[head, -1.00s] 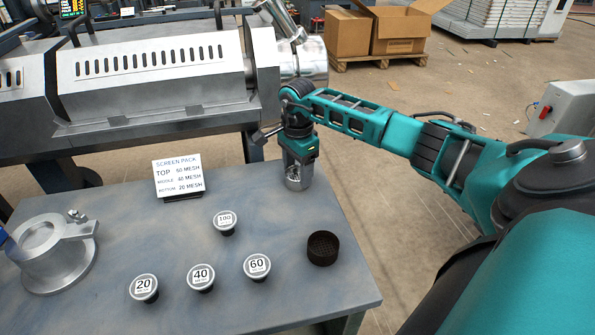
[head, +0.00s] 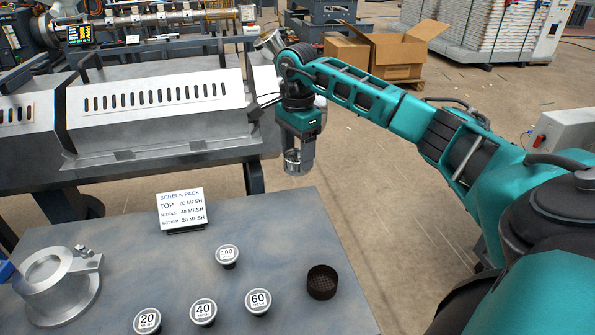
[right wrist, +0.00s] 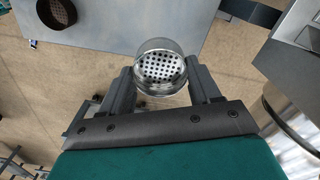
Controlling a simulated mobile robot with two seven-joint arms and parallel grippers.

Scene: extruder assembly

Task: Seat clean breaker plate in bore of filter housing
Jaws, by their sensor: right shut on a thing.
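The clean breaker plate (head: 293,162), a shiny silver cup-like disc with a perforated face, is held in my right gripper (head: 298,158). In the right wrist view the plate (right wrist: 160,70) sits between the two fingers of the gripper (right wrist: 161,84), its holes facing the camera. It is in the air beyond the back right edge of the table. The filter housing (head: 77,266), a silver round body with a flange and a side clamp, stands at the table's left, far from my right gripper. The inside of its bore is hard to see.
A dark perforated plate (head: 322,283) lies on the table (head: 275,225) at the right. Several mesh cups, such as the 100 cup (head: 227,256), stand mid-table. A sign (head: 183,208) stands at the back. The extruder (head: 150,110) is behind the table.

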